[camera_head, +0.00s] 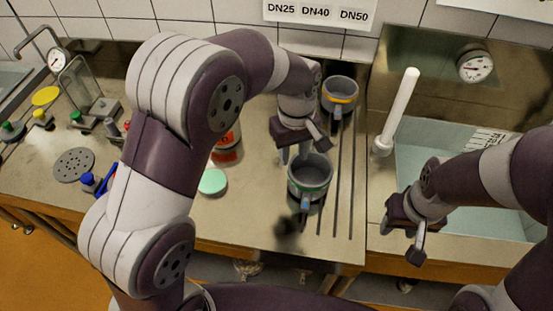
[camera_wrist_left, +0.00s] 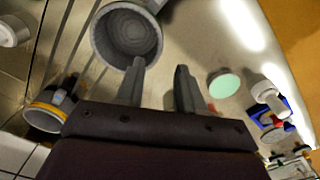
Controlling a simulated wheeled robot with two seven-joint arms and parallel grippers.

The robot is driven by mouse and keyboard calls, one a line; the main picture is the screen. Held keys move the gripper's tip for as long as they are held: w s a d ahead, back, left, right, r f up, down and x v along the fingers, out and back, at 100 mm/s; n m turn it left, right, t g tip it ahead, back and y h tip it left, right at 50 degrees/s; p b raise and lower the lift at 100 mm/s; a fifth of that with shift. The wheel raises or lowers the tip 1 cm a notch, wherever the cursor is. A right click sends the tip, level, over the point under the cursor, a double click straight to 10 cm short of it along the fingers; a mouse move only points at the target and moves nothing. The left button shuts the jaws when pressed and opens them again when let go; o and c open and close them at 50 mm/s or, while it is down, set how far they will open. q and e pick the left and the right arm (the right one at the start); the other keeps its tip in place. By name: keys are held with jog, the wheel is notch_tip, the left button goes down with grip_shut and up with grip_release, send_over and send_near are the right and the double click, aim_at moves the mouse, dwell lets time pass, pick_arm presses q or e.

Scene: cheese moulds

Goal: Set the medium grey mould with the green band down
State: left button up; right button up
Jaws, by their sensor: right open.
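The medium grey mould with the green band (camera_head: 310,176) stands upright, mouth up, over the left rails of the worktop. In the left wrist view the mould (camera_wrist_left: 128,32) is at the top, its hollow inside showing. I cannot tell whether its base fully touches the rails. My left gripper (camera_head: 294,158) is just behind and left of the mould. Its fingers (camera_wrist_left: 158,75) are spread, with nothing between them; one fingertip overlaps the mould's rim, and contact is unclear. My right gripper (camera_head: 404,238) is open and empty, in front of the sink.
A mould with an orange band (camera_head: 340,96) stands behind, on the same rails (camera_head: 343,190). A mint disc (camera_head: 213,182) and an orange-labelled container (camera_head: 227,150) are to the left. A white upright tube (camera_head: 399,110) stands beside the sink (camera_head: 455,165). The front rails are clear.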

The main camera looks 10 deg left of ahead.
pick_arm(q)
jog(key=s+a+f+m+t, duration=0.1)
jog(key=s+a+m, duration=0.5)
jog(key=s+a, duration=0.7)
jog(key=shift+s+a+f, duration=0.15)
jog(key=shift+s+f, duration=0.05)
jog(key=shift+f, duration=0.2)
jog(key=shift+s, duration=0.15)
